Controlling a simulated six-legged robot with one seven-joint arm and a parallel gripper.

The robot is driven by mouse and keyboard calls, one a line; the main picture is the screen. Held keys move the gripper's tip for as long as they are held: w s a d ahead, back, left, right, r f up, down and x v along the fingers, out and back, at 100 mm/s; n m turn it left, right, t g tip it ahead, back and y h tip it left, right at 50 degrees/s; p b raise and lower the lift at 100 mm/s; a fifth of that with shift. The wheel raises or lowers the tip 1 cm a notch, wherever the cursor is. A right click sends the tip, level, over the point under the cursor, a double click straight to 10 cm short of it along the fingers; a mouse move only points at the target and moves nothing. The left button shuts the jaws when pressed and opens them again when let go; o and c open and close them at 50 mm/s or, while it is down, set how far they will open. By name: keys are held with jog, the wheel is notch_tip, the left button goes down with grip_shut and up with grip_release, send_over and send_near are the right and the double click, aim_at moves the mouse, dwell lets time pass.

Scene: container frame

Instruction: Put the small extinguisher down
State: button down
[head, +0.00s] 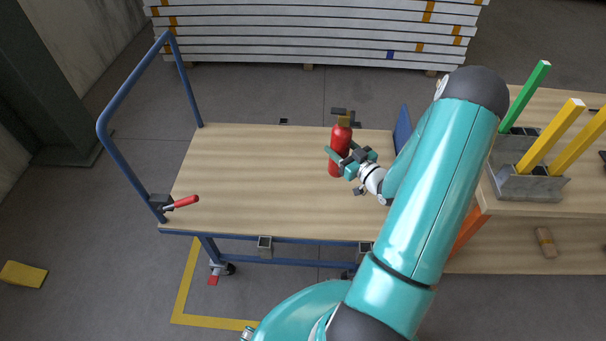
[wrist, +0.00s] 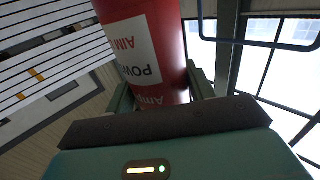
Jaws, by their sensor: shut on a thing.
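The small red extinguisher (head: 341,135) is upright over the right part of the wooden cart top (head: 250,180) in the head view. My gripper (head: 339,156) is shut around its body, coming from the lower right. In the wrist view the extinguisher (wrist: 150,60) fills the upper middle, with a white label, between my gripper's fingers (wrist: 160,92). Whether its base touches the cart top cannot be told.
A blue rail (head: 130,90) and a red-handled lever (head: 182,202) stand at the cart's left end. A blue panel (head: 402,130) is close right of the extinguisher. A table with grey holders (head: 530,185) and yellow and green bars is at right. The cart's middle is clear.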

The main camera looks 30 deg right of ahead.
jog(key=s+d+f+y, duration=0.1)
jog(key=s+d, duration=0.3)
jog(key=s, duration=0.4)
jog(key=s+d+f, duration=0.2)
jog(key=s+d, duration=0.2)
jog(key=s, duration=0.3)
jog(key=w+a+f, duration=0.6)
jog(key=w+f, duration=0.6)
jog(key=shift+w+f+n, duration=0.2)
jog(key=shift+n, duration=0.2)
jog(key=shift+f, duration=0.1)
jog(key=c, duration=0.6)
grip_release()
jog(key=shift+f, duration=0.15)
jog(key=shift+o, duration=0.2)
jog(key=s+d, duration=0.2)
jog(key=s, duration=1)
